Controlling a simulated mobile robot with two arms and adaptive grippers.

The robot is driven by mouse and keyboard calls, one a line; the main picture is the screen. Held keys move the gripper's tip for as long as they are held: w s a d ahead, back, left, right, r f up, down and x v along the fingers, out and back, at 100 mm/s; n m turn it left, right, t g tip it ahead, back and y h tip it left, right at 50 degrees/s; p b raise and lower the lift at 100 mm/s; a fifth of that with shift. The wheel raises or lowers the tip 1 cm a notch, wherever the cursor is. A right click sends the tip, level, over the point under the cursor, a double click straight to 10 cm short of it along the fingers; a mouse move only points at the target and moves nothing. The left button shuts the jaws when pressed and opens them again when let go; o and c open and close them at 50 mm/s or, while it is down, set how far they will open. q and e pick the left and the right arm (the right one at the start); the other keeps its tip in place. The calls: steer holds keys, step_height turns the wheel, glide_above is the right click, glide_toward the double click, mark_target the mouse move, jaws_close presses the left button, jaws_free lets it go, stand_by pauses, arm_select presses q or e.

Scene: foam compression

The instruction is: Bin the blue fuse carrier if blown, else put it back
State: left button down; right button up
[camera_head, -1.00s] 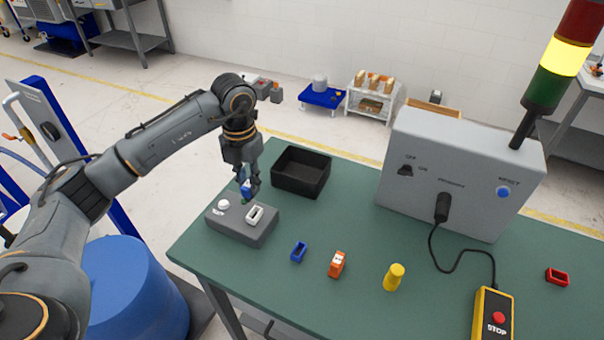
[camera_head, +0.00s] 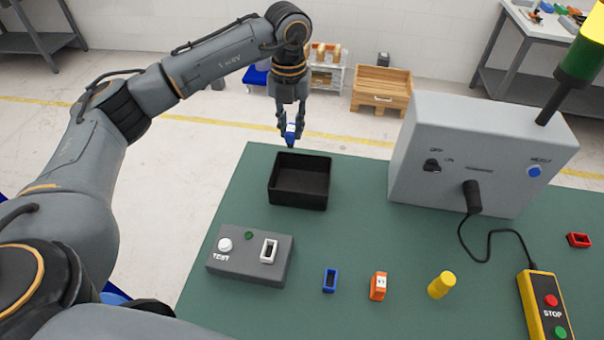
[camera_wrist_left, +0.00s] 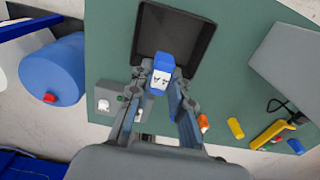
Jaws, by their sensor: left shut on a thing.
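My left gripper (camera_head: 291,128) is shut on the blue fuse carrier (camera_head: 290,131), high over the far edge of the black bin (camera_head: 298,206). In the left wrist view the carrier (camera_wrist_left: 161,75) sits between the fingers, with a pale marked face, and the bin (camera_wrist_left: 178,32) lies behind it. The bin looks empty. The grey tester (camera_head: 249,270) has a white TEST button, a dark green lamp (camera_head: 249,236) and an empty white-rimmed slot (camera_head: 269,251). An empty blue socket (camera_head: 330,280) is on the table. My right gripper is not in view.
A red socket (camera_head: 579,240), a grey control box (camera_head: 480,150) and a cabled STOP pendant (camera_head: 545,308) are further right. Bare green table lies between.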

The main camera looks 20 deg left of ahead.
mark_target(293, 145)
arm_select(q)
steer(key=shift+s+d+f+b, duration=0.1)
steer(key=shift+d+f+b, duration=0.2)
steer(key=shift+f, duration=0.25)
steer(key=shift+d+f+b, duration=0.2)
steer(key=shift+f+b, duration=0.2)
steer(key=shift+f, duration=0.1)
steer(key=f, duration=0.1)
steer(key=f+b, duration=0.2)
steer(key=shift+a+f, duration=0.3)
steer(key=c, duration=1.3)
jaws_free()
steer(key=shift+o, duration=0.7)
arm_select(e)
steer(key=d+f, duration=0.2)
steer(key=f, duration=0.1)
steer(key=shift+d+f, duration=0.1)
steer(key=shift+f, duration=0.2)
arm_select(q)
step_height(293, 145, up, 12)
steer(key=shift+d, duration=0.1)
